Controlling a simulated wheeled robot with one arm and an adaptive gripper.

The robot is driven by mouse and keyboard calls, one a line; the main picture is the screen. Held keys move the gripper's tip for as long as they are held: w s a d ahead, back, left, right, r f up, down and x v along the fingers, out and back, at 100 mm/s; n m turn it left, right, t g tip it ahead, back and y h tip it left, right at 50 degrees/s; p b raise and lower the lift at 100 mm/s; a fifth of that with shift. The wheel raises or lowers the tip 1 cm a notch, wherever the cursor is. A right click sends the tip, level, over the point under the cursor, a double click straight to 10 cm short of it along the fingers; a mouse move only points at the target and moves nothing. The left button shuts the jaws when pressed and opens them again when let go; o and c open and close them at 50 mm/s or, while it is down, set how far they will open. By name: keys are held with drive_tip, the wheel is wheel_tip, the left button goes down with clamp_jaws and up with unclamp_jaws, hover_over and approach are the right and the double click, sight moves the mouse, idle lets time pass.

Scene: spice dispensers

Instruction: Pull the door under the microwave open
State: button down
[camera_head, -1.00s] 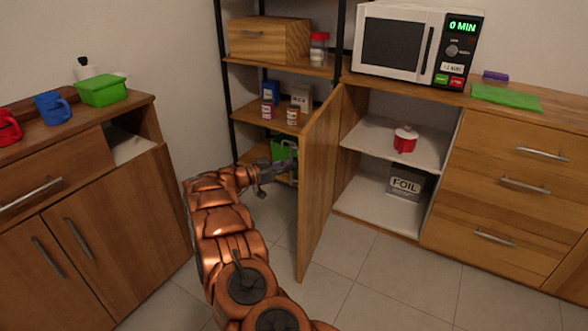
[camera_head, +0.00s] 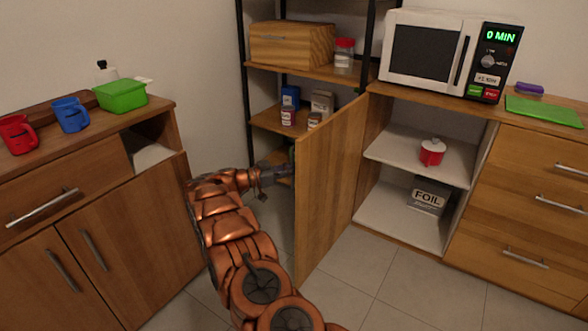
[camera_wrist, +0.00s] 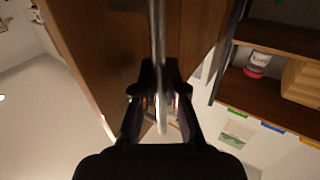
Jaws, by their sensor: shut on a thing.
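The wooden door (camera_head: 330,185) under the microwave (camera_head: 450,52) stands wide open, swung out to the left of its cabinet. Inside the cabinet I see two white shelves. My gripper (camera_head: 286,172) is at the outer face of the door, and its tips are partly hidden by the door edge in the head view. In the wrist view my gripper (camera_wrist: 160,95) is shut on the metal door handle (camera_wrist: 157,40), a long bar running between the fingers. The door's brown face (camera_wrist: 100,45) shows behind it.
A red pot (camera_head: 432,153) and a foil box (camera_head: 429,197) stand inside the cabinet. A black-framed shelf rack (camera_head: 243,100) is behind the door. A left cabinet (camera_head: 120,240) stands beside my arm. The tiled floor in front is clear.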

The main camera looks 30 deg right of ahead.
drive_tip(key=c, duration=1.6)
unclamp_jaws()
drive_tip(key=shift+d, duration=0.15)
drive_tip(key=o, duration=0.4)
drive_tip(key=shift+a, duration=0.25)
drive_tip(key=w+a, duration=0.2)
drive_tip(key=a, duration=1)
